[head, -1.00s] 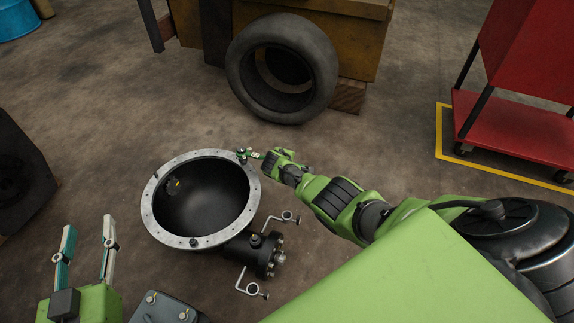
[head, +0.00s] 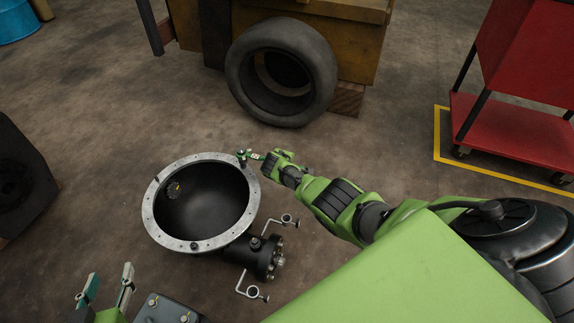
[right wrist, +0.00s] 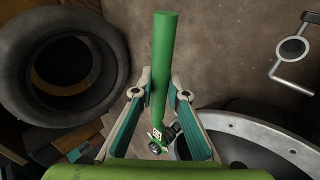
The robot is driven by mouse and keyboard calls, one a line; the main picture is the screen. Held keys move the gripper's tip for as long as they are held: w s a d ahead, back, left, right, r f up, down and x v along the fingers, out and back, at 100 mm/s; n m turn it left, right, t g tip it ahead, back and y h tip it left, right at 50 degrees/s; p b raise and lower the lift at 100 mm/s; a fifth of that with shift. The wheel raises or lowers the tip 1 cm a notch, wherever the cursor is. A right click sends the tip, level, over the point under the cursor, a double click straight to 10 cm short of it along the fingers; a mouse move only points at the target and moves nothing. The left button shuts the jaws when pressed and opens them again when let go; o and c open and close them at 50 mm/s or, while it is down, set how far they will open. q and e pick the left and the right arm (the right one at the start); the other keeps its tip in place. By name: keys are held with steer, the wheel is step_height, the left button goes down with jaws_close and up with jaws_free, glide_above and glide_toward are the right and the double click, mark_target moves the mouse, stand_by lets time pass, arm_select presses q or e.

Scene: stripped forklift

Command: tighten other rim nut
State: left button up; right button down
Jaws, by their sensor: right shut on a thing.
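A black bowl-shaped housing with a pale metal rim (head: 168,232) lies open side up on the floor. Dark nuts or studs stand on the rim at the front (head: 193,246), the left (head: 157,179) and the far right. My right gripper (head: 262,157) is just outside the rim at its far right. In the right wrist view it (right wrist: 160,84) is shut on a green-handled tool (right wrist: 163,40). The tool's head (right wrist: 157,140) is by a dark nut (right wrist: 170,131) at the rim; I cannot tell if it is seated. My left gripper (head: 107,288) is open and empty at the lower left.
A black valve-like fitting (head: 256,257) with thin metal handles (head: 252,292) joins the housing's lower right. A tyre (head: 280,70) stands beyond, against a yellow-brown machine (head: 355,45). A red cart (head: 515,125) is at right. Bare floor lies between.

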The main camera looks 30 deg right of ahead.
steer(key=shift+r+p, duration=0.5)
steer(key=shift+r, duration=0.15)
arm_select(q)
steer(key=s+a+f+g+y, duration=0.1)
steer(key=s+a+f+g, duration=0.2)
steer(key=s+f+g, duration=0.2)
steer(key=shift+s+f+p, duration=0.45)
steer(key=shift+s+f, duration=0.55)
steer(key=shift+s, duration=0.8)
arm_select(e)
steer(key=shift+r, duration=0.5)
arm_select(q)
steer(key=shift+a, duration=0.1)
